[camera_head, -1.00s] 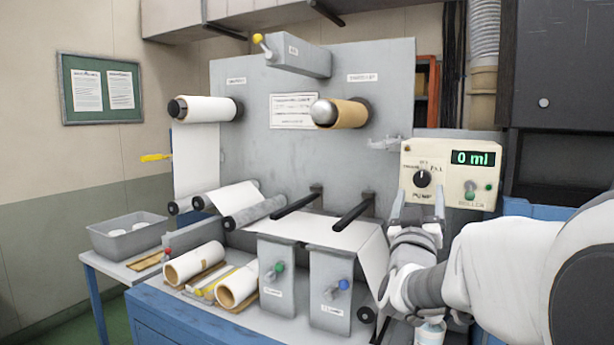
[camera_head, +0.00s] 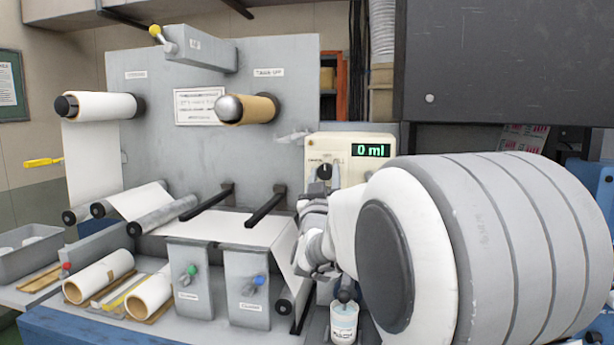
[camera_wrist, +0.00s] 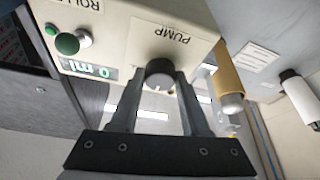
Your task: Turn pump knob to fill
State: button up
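The cream pump box (camera_head: 344,147) stands at the right end of the machine; its display reads 0 ml. Its black pump knob (camera_head: 324,171) has its pointer roughly upward. My gripper (camera_head: 323,178) is at the knob from below, partly hidden by my arm. In the wrist view the two fingers (camera_wrist: 160,78) lie on either side of the knob (camera_wrist: 159,72), their tips close to its sides. I cannot tell whether they press on it. The PUMP label (camera_wrist: 172,34) shows there beside the knob. The fill marking is not readable.
A green knob (camera_wrist: 68,44) on the same box shows in the wrist view. A small labelled bottle (camera_head: 344,322) stands below the box. The roll rods (camera_head: 267,208) and a paper web (camera_head: 240,229) lie left of my gripper. A dark cabinet (camera_head: 480,70) hangs upper right.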

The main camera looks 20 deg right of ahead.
grip_shut()
jog(key=shift+f+m+b, duration=0.15)
jog(key=shift+m+b, duration=0.25)
jog(key=shift+b, duration=0.15)
jog(key=m+h+b, duration=0.1)
jog(key=m+b, duration=0.1)
jog(key=shift+a+f+m+g+h+b, duration=0.1)
jog(key=shift+m+g+h+b, duration=0.2)
jog(key=shift+b, duration=0.05)
jog(key=m+g+h+b, duration=0.1)
jog(key=m, duration=0.1)
jog(key=m+h+b, duration=0.1)
jog(key=m, duration=0.1)
jog(key=shift+w+m+g, duration=0.1)
jog(key=shift+m+g, duration=0.3)
jog(key=shift+r+m+g+h+b, duration=0.15)
jog(key=shift+m+g+h+b, duration=0.3)
jog(key=shift+m, duration=0.75)
jog(key=shift+r+m+g+h+b, duration=0.2)
jog(key=shift+m+g, duration=0.35)
jog(key=shift+m, duration=0.65)
jog(key=shift+f, duration=0.1)
